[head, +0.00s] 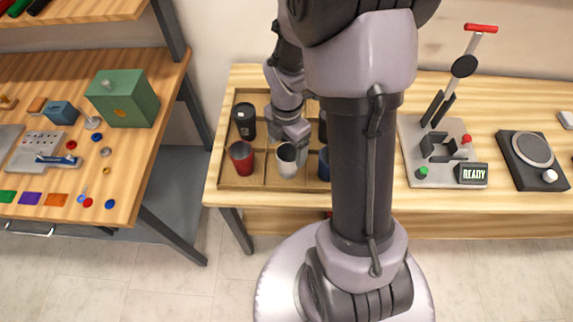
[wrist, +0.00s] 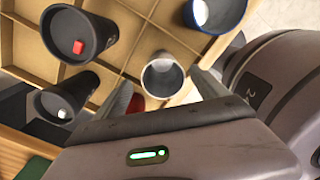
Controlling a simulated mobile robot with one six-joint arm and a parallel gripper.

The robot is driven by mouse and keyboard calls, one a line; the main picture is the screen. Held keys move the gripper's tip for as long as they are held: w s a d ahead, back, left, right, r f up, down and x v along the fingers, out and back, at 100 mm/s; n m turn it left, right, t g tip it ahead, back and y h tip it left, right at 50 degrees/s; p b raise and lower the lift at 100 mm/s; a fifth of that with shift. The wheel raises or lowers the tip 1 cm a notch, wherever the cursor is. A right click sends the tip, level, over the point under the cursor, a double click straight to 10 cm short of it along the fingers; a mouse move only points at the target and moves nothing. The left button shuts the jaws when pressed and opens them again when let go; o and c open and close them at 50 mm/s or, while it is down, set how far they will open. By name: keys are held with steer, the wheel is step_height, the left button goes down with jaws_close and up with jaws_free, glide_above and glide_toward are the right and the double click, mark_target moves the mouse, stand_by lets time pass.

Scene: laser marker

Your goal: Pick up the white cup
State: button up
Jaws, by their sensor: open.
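The white cup (head: 287,160) stands in the front middle compartment of a wooden divided tray (head: 243,184). My gripper (head: 291,141) is just above and behind it in the head view. In the wrist view the white cup (wrist: 162,79) shows its open rim and dark inside between my two open fingers (wrist: 166,92). I cannot tell whether a finger touches it. Nothing is held. The cup's lower part is partly hidden in both views.
In the tray, a red cup (head: 241,158) stands left and a blue cup (head: 323,164) right. A lever press (head: 440,155) stands right.

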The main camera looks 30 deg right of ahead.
mark_target(288, 159)
steer(key=f+b, duration=0.1)
steer(key=f, duration=0.2)
steer(key=f+b, duration=0.2)
steer(key=shift+s+f, duration=0.2)
steer(key=shift+f, duration=0.2)
steer(key=shift+r, duration=0.2)
steer(key=shift+c, duration=0.6)
steer(key=c, duration=0.8)
